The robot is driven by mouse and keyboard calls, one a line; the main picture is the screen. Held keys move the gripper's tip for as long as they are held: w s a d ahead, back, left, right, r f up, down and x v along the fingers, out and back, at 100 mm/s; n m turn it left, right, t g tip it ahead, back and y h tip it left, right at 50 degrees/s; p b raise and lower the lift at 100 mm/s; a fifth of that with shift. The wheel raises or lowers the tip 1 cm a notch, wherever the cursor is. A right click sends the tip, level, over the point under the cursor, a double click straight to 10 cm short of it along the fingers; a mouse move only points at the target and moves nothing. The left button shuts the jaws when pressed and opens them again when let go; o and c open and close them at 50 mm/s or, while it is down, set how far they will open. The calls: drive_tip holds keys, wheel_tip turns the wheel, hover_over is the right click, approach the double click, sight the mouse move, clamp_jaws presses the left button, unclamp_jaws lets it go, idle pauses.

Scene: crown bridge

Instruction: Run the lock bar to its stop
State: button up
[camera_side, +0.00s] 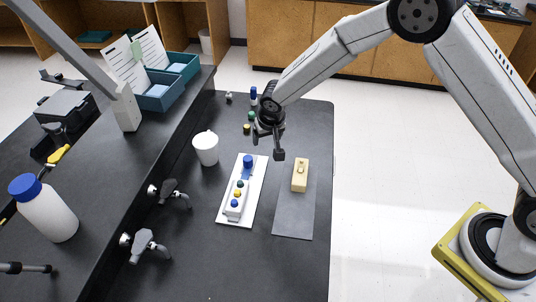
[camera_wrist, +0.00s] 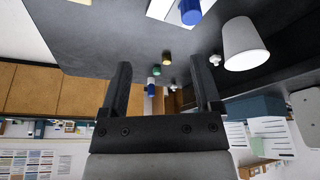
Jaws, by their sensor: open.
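A white board (camera_side: 226,213) lies on the dark bench. It carries a blue knob (camera_side: 248,161) at its far end and a white bar-like block (camera_side: 233,209) with green, yellow and blue caps. Which part is the lock bar I cannot tell for sure. A tan block (camera_side: 300,175) with a small raised piece on top sits on a grey mat (camera_side: 294,222) to the right. My gripper (camera_side: 268,148) is open and empty above the bench, beyond the board. In the wrist view its fingers (camera_wrist: 162,75) stand apart, and the blue knob (camera_wrist: 191,12) shows at the top edge.
A white cup (camera_side: 206,149) stands left of the board. Small green, yellow and blue-capped items (camera_side: 248,122) stand behind my gripper. Grey valve taps (camera_side: 143,244) jut from the raised shelf at left, which holds a blue-capped bottle (camera_side: 44,208). The near bench is clear.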

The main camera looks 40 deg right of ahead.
approach(248, 157)
wheel_tip(248, 157, down, 2)
drive_tip(key=shift+w+a+f+m+t, duration=0.15)
drive_tip(key=shift+m+t, duration=0.15)
drive_tip(key=shift+m, duration=0.1)
drive_tip(key=shift+f, duration=0.1)
drive_tip(key=shift+x, duration=3.8)
